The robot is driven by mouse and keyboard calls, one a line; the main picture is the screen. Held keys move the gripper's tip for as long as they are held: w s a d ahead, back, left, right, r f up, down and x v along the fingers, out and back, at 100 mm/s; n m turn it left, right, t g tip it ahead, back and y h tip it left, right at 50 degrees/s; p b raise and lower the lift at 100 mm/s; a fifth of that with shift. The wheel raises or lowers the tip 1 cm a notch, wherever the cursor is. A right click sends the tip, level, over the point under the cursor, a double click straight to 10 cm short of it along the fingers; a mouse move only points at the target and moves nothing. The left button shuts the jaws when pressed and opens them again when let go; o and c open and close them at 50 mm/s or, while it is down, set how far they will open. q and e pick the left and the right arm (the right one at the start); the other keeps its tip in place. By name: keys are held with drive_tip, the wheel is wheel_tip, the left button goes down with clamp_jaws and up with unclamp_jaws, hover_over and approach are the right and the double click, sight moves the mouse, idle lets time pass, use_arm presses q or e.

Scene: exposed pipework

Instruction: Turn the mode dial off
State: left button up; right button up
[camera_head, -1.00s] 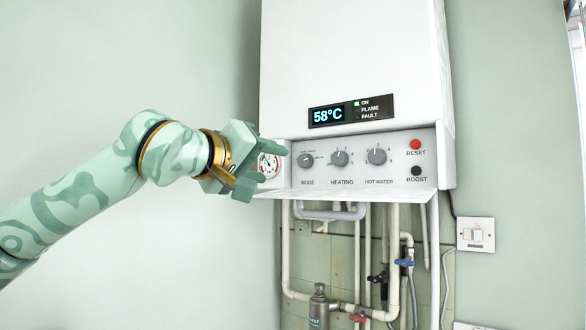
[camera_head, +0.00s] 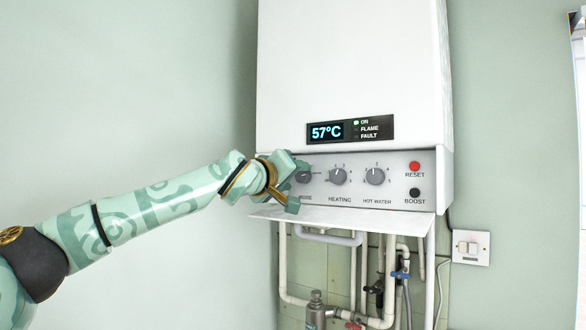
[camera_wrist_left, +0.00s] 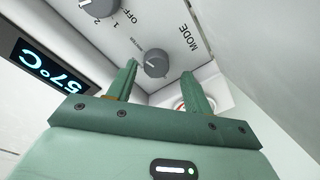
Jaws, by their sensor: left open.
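The mode dial (camera_head: 304,177) is a small grey knob at the left end of the boiler's control panel, partly covered by my left gripper (camera_head: 297,184) in the head view. In the left wrist view the mode dial (camera_wrist_left: 156,64) stands between the tips of my open left gripper (camera_wrist_left: 160,72), with the MODE label to its right. Whether a finger touches the dial I cannot tell. The dial's pointer setting is too small to read. My right gripper is not in view.
The heating dial (camera_head: 338,176) and hot water dial (camera_head: 375,176) sit to the right, then the red reset button (camera_head: 415,167) and black boost button (camera_head: 414,194). The open flap (camera_head: 345,217) juts out below the panel. The display (camera_head: 326,132) reads 57°C.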

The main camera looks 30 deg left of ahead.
use_arm(q)
drive_tip(key=shift+w+d, duration=0.15)
drive_tip(key=shift+d, duration=0.15)
drive_tip(key=shift+w+d, duration=0.1)
drive_tip(key=shift+d, duration=0.15)
drive_tip(key=shift+w, duration=0.1)
drive_tip(key=shift+c, duration=0.6)
drive_tip(key=shift+a, duration=0.2)
drive_tip(key=c, duration=0.9)
drive_tip(key=shift+o, duration=0.3)
drive_tip(key=shift+d, duration=0.1)
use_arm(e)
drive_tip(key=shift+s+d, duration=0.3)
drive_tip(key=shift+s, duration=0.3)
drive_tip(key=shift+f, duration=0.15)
